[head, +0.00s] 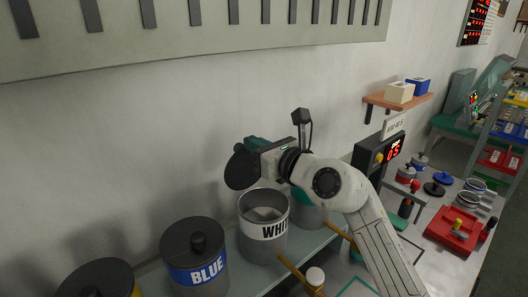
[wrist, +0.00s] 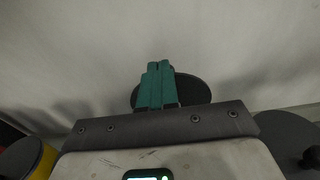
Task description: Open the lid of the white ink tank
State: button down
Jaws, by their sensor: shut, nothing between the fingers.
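The white ink tank (head: 264,238), a grey cylinder with a white label reading "WHI", stands on the shelf with its top open and its inside showing. Its dark round lid (head: 241,170) is off the rim, raised and tilted above the tank's left side. My gripper (head: 255,144) is above the tank with its green fingers beside the lid. In the wrist view the fingers (wrist: 158,72) are shut together, and the dark lid (wrist: 195,91) shows behind them. I cannot tell whether they touch it or what holds it up.
A blue-labelled tank (head: 196,260) with its black knobbed lid on stands to the left, with a yellow tank (head: 100,280) beyond. A teal-topped tank is partly hidden behind my arm. A red digital display (head: 393,150) and a cluttered bench lie to the right.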

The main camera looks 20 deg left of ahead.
jog(key=shift+w+a+r, duration=0.15)
jog(key=shift+w+a, duration=0.2)
jog(key=shift+a, duration=0.2)
jog(key=shift+w+a+r, duration=0.1)
jog(key=shift+w+a, duration=0.2)
jog(key=shift+a, duration=0.25)
